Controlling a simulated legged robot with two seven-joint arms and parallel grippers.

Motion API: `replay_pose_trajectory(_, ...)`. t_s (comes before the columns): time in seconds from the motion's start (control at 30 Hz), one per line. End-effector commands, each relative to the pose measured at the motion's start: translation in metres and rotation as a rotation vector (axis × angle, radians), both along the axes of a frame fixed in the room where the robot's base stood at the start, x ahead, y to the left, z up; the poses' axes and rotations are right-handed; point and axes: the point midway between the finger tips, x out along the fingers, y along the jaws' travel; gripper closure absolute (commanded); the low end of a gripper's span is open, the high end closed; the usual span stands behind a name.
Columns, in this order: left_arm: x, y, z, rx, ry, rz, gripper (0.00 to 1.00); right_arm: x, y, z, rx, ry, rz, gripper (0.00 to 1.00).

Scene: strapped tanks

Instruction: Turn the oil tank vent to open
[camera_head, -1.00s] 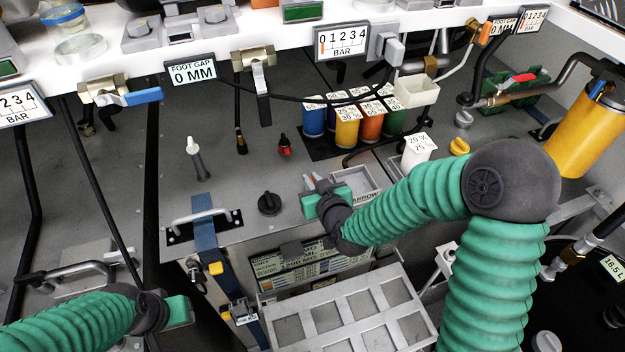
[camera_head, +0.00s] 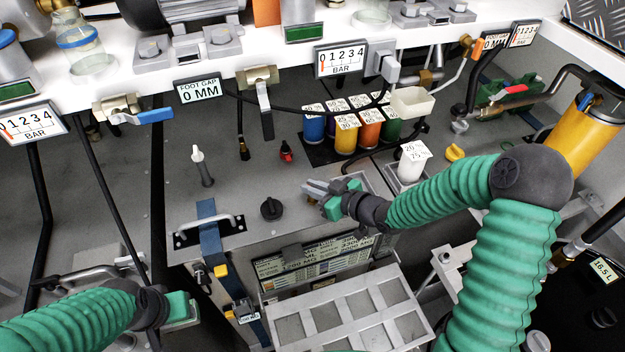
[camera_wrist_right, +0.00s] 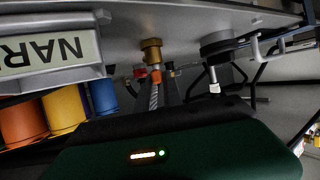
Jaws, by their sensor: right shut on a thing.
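The brass vent fitting (camera_wrist_right: 152,52) stands on the grey oil tank top (camera_head: 225,258) in the right wrist view, which shows the scene upside down. A thin lever with an orange end (camera_wrist_right: 156,77) comes off it and lies between my right fingers. My right gripper (camera_head: 316,188) is shut on this lever, its fingers pointing left in the head view. It hides the fitting there; it also shows in the wrist view (camera_wrist_right: 154,98). My left gripper (camera_head: 188,308) hangs at the lower left, away from the vent; its fingers are unclear.
A black knob (camera_head: 271,208) stands just left of my right gripper. A red fitting (camera_head: 286,152) and a white-tipped stem (camera_head: 202,168) stand behind. A blue strap (camera_head: 209,238) with a handle is at left. Coloured cups (camera_head: 346,135) and a white cup (camera_head: 412,160) stand behind right.

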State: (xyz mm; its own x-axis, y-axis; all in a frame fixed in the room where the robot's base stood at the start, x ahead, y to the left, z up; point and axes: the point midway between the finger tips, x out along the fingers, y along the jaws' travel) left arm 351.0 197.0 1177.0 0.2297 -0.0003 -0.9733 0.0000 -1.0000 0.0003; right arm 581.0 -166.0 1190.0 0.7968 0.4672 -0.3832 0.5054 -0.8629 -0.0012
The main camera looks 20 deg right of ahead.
Motion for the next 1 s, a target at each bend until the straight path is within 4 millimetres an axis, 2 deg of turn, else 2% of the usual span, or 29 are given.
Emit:
replay_pose_trajectory(0.03,0.0,0.0,0.019,0.0,0.0,0.0,0.64,0.001,-0.003,0.009,0.001,0.003,0.038,1.0)
replay_pose_trajectory(0.1,0.0,0.0,0.032,0.0,0.0,0.0,0.64,0.001,-0.003,0.009,0.001,0.003,0.104,1.0)
replay_pose_trajectory(0.33,0.0,0.0,0.06,0.0,0.0,0.0,0.64,0.002,-0.001,0.005,-0.004,-0.001,0.322,1.0)
replay_pose_trajectory(0.7,0.0,0.0,0.059,0.0,0.0,0.0,0.64,0.001,0.0,0.0,-0.005,-0.004,0.587,1.0)
replay_pose_trajectory(1.0,0.0,0.0,0.055,0.0,0.0,0.0,0.64,0.001,0.0,0.001,-0.002,-0.004,0.68,1.0)
